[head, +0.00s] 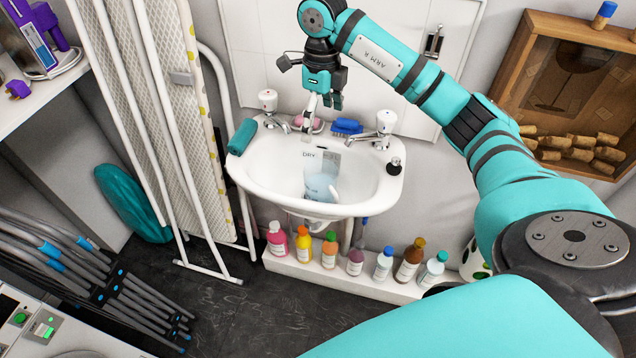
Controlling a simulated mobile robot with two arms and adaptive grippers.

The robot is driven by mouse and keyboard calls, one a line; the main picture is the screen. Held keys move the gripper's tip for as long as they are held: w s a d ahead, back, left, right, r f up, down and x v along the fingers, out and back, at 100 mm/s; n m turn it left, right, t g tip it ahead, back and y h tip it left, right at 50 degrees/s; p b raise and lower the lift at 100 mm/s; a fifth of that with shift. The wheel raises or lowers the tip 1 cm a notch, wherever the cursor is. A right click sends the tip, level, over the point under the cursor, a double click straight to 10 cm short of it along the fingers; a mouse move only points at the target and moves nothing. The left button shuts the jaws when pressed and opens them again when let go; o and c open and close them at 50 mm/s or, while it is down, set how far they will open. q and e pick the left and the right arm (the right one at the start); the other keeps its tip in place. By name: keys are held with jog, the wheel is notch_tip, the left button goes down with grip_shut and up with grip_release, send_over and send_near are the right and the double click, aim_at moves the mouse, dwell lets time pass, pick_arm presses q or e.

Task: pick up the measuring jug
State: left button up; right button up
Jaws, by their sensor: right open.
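A clear, bluish measuring jug (321,186) is in the basin of the white sink (262,172). Its outline is faint against the white bowl, and I cannot tell which way its handle points. My right gripper (324,103) hangs fingers down over the back of the sink, between the two taps. It is open and empty, apart from the jug, and farther back than it. My left gripper is not in view.
Taps (386,122) rise at the sink's back edge, with a blue brush (347,126) and pink soap (314,125) between them. A teal rolled cloth (242,136) lies at left. Several bottles (329,249) line a low ledge below. An ironing board (168,110) leans at left.

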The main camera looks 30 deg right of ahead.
jog(key=p, duration=0.1)
send_over(321, 172)
jog(key=s+a, duration=0.2)
jog(key=s, duration=0.1)
notch_tip(321, 172, down, 11)
notch_tip(321, 172, down, 5)
jog(key=shift+r+p, duration=0.2)
jog(key=shift+p, duration=0.35)
jog(key=shift+f, duration=0.5)
jog(key=c, duration=1.5)
jog(key=shift+c, duration=0.4)
jog(key=shift+r, duration=0.2)
